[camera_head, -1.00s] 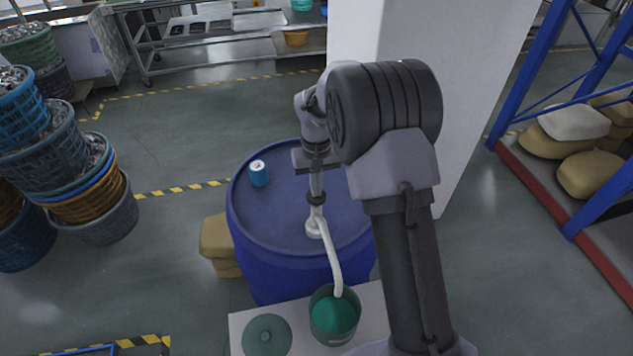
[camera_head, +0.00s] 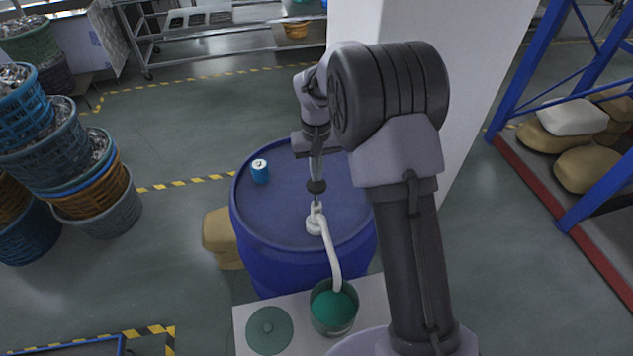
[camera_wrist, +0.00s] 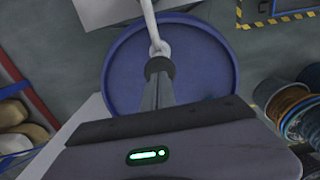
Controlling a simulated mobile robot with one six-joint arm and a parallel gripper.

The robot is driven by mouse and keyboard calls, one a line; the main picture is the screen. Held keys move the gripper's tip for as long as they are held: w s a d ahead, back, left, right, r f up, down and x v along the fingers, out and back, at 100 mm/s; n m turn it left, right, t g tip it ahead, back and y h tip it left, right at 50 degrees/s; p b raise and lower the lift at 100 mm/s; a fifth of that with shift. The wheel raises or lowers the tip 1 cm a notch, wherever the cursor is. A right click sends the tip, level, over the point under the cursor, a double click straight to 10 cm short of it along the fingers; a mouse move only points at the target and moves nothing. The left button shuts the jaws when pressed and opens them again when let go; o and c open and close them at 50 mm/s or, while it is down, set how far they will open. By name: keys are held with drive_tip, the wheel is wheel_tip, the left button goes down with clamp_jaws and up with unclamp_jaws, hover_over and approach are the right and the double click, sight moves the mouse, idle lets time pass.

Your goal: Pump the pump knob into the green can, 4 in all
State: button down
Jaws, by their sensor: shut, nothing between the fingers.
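The pump stands on the blue drum (camera_head: 275,225). Its dark pump knob (camera_head: 316,187) is on top of a thin stem, above the white pump body (camera_head: 314,225). A white spout hose curves down to the green can (camera_head: 334,322), which has green liquid inside. My gripper (camera_head: 316,174) is shut and empty, pointing down directly over the knob. In the wrist view the shut fingers (camera_wrist: 157,88) end at the dark knob (camera_wrist: 159,66); whether they touch it I cannot tell.
A small blue can (camera_head: 260,173) stands on the drum top, left of the pump. A green lid (camera_head: 269,330) lies on the white platform (camera_head: 300,307) beside the can. Stacked baskets (camera_head: 70,150) stand at left, a blue rack (camera_head: 540,100) at right, a white pillar (camera_head: 385,20) behind.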

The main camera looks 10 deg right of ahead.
sight(316, 188)
drive_tip(key=shift+f+b, duration=2.5)
drive_tip(key=shift+f, duration=0.95)
drive_tip(key=shift+r, duration=0.2)
drive_tip(key=shift+r+p, duration=2.5)
drive_tip(key=shift+r, duration=0.75)
drive_tip(key=shift+f+b, duration=2.4)
drive_tip(key=shift+f, duration=0.95)
drive_tip(key=shift+r+p, duration=2.45)
drive_tip(key=shift+r, duration=0.9)
